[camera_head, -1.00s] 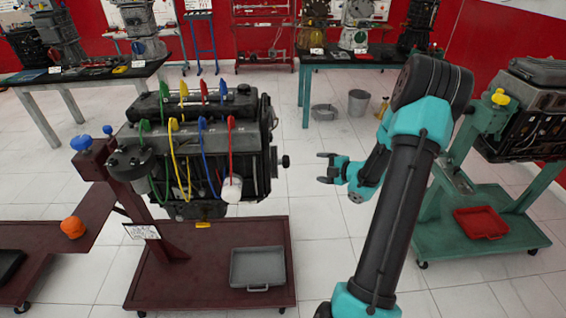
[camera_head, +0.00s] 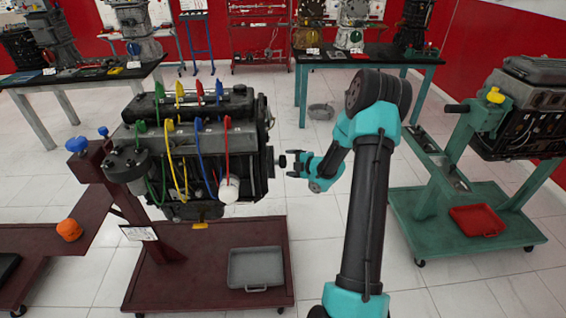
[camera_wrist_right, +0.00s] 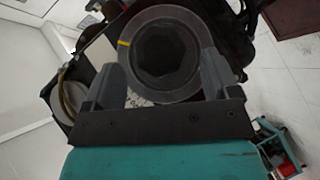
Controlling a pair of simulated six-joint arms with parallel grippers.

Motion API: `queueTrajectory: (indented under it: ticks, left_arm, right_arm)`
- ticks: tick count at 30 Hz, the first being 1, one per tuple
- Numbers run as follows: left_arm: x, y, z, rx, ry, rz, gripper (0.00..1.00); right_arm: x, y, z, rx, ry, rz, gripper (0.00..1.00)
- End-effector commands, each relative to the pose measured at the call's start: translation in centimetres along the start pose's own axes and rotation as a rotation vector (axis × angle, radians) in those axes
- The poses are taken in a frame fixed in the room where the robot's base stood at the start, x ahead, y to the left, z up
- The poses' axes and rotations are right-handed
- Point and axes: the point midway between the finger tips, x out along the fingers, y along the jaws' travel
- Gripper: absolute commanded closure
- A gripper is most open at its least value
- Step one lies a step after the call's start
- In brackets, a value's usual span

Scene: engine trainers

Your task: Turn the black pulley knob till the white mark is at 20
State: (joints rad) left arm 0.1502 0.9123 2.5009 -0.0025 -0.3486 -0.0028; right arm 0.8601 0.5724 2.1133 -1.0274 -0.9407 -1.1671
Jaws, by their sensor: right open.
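The black pulley knob (camera_head: 283,161) sticks out from the right side of the engine (camera_head: 190,145). In the right wrist view the knob (camera_wrist_right: 160,52) faces the camera, many-sided and dark, inside a grey ring (camera_wrist_right: 202,52). A yellow line (camera_wrist_right: 123,44) shows on the ring's left side; I cannot make out a white mark or the number 20. My right gripper (camera_head: 293,164) is open, just right of the knob in the head view. In the wrist view its fingers appear on either side of the knob's lower part; contact is not clear. My left gripper is not in view.
The engine sits on a dark red stand with a grey tray (camera_head: 256,286) on its base. Coloured cables hang on the engine's front. A green stand (camera_head: 405,212) with another engine is at the right. Floor between the two stands is free apart from my right arm.

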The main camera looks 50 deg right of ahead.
Motion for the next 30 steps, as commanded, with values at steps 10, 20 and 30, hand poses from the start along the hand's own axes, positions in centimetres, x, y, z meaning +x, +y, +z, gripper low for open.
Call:
queueTrajectory:
  ticks: [10, 20, 30]
  left_arm:
    - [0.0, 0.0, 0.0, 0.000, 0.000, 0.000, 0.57]
    - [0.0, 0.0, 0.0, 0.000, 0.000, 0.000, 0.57]
    - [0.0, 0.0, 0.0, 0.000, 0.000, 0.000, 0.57]
  right_arm:
    - [4.2, 0.0, 0.0, 0.000, 0.001, 0.000, 0.19]
    - [4.4, 0.0, 0.0, 0.000, -0.001, 0.000, 0.19]
    - [4.4, 0.0, 0.0, 0.000, -0.001, 0.000, 0.51]
